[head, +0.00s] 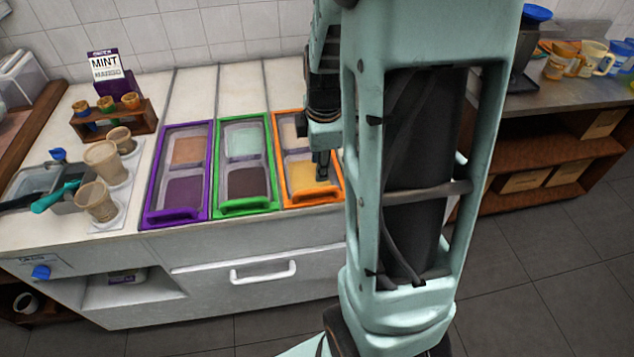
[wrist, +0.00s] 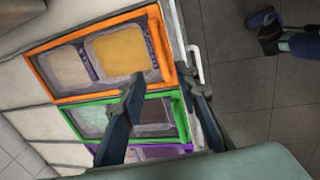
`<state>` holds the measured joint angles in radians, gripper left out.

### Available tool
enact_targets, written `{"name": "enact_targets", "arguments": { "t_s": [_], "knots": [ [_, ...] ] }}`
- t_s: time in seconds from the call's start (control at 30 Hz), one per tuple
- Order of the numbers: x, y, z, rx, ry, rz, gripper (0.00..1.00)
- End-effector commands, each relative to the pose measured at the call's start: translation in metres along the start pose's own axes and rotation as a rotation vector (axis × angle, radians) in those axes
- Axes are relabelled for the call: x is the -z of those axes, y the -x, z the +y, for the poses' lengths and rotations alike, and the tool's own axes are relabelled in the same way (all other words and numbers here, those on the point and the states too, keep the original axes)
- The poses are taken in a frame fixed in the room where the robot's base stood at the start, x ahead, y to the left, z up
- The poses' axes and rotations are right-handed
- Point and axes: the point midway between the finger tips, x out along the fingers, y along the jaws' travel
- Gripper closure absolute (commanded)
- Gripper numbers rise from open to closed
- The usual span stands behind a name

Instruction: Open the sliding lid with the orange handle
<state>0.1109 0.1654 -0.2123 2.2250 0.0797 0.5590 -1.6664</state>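The lid with the orange frame (head: 337,203) is the rightmost of three framed lids on the white counter. Its orange handle (head: 312,198) lies along the front edge. Pale and yellow toppings show within its frame, which also fills the upper left of the wrist view (wrist: 84,98). My gripper (head: 322,178) is over the front part of the orange lid. In the wrist view, my gripper (wrist: 160,78) has its fingers spread, one on each side of the front corner of the orange frame, with nothing held. Contact with the handle cannot be told. My arm hides the lid's right side.
The green-framed lid (head: 247,206) and purple-framed lid (head: 172,216) lie to the left. Cups (head: 102,160), a wooden rack (head: 128,122) and a mint sign (head: 105,65) stand farther left. A white drawer handle (head: 263,272) juts out below the counter. Mugs stand on the right counter.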

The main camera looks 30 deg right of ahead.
Motion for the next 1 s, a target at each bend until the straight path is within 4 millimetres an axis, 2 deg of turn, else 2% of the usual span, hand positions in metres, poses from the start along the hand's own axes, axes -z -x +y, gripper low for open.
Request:
{"name": "enact_targets", "arguments": {
  "t_s": [0.17, 0.5, 0.7, 1.0],
  "knots": [
    [0.0, -0.015, -0.001, 0.005, 0.008, -0.001, 0.71],
    [0.0, -0.068, -0.002, 0.006, 0.006, -0.001, 0.71],
    [0.0, -0.093, -0.001, 0.005, 0.004, -0.001, 0.71],
    [0.0, -0.107, 0.0, 0.001, 0.005, 0.0, 0.71]
  ]
}}
